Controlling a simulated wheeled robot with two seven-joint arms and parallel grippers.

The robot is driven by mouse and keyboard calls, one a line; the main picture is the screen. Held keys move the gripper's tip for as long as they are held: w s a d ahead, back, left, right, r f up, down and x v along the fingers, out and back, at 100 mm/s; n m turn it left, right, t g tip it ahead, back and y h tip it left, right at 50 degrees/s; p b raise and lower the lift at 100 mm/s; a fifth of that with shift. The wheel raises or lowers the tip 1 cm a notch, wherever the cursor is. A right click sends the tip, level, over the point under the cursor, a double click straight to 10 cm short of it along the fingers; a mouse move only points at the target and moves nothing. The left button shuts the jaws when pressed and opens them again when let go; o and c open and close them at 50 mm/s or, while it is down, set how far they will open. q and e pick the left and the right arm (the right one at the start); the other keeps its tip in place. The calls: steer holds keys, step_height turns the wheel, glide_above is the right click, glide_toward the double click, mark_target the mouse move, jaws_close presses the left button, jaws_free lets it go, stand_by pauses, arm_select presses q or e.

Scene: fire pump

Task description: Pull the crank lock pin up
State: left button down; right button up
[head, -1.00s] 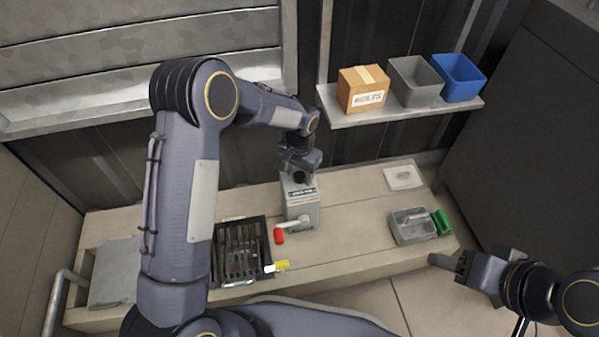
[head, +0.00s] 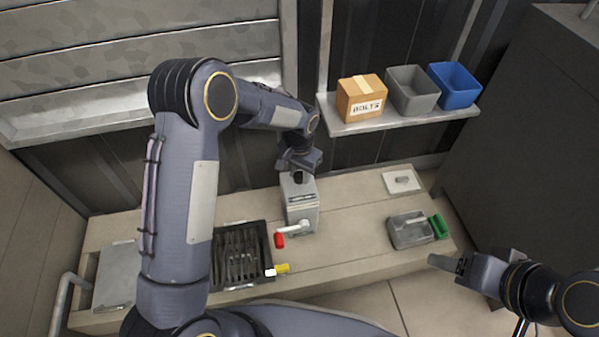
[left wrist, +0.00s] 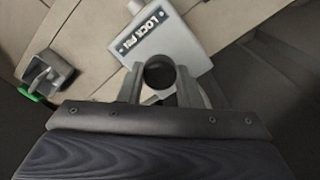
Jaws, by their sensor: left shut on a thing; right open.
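The crank lock pin (left wrist: 159,73) shows as a dark round knob in the left wrist view, beside the "LOCK PIN" label (left wrist: 138,29) on top of the grey pump box (head: 301,204). My left gripper (left wrist: 158,88) is shut on the pin, one finger on each side of it. In the head view my left gripper (head: 298,172) is above the back of the box, and the pin is a small dark shape under it. The crank with its red handle (head: 279,240) is at the front of the box. My right gripper (head: 440,262) is open and empty off the bench's right front.
A grey bin (head: 411,230) with a green part (head: 439,226) stands to the right. A shelf (head: 400,120) holds a carton and two bins. Bench between is clear.

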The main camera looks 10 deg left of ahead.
mark_target(299, 175)
arm_select(q)
steer(key=c, duration=1)
jaws_free()
steer(key=shift+r, duration=0.1)
step_height(299, 175, up, 8)
steer(key=p, duration=0.3)
